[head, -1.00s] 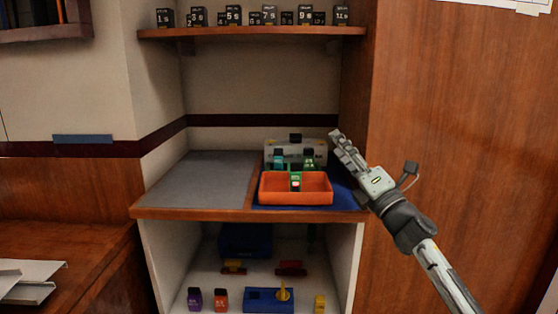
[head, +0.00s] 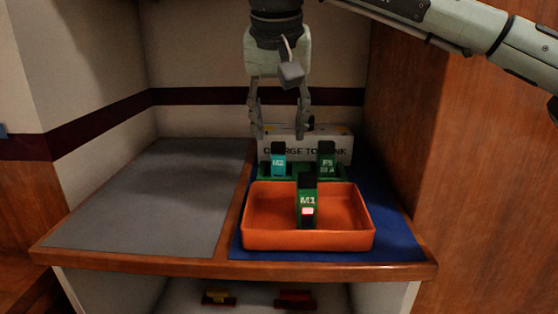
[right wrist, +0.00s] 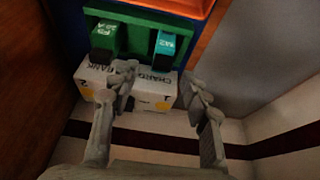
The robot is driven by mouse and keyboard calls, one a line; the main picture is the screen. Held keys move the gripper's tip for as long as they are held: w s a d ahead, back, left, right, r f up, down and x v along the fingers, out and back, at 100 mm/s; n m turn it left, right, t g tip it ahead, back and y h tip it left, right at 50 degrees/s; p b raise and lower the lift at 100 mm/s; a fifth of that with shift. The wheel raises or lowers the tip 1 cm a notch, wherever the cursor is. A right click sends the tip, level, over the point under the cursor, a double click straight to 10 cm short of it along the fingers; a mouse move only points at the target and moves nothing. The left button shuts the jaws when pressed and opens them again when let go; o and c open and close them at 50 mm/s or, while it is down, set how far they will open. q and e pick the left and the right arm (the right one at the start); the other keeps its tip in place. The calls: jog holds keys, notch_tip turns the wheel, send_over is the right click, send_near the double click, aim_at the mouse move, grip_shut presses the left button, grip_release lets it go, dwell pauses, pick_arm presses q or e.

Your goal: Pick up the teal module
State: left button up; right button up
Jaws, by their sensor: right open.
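The teal module (head: 278,160), marked M2 with a dark top, stands upright at the left end of a green rack behind the orange tray. It also shows in the right wrist view (right wrist: 166,46), upside down. My right gripper (head: 280,128) points down with its two fingers apart and empty, above and slightly behind the teal module. In the right wrist view its fingertips (right wrist: 160,80) are spread, with the module beyond them and not touching. My left gripper is not in view.
A green module (head: 326,160) stands at the rack's right. Another green module, M1 (head: 308,205), stands in the orange tray (head: 265,238). A pale "charge" box (head: 343,143) stands behind the rack. The grey mat (head: 150,195) at left is clear. Wooden panel (head: 475,160) at right.

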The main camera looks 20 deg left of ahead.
aim_at(278, 143)
jog(key=x, duration=0.6)
jog(key=shift+s+f, duration=0.15)
jog(key=shift+f, duration=0.15)
jog(key=shift+c, duration=0.4)
grip_shut()
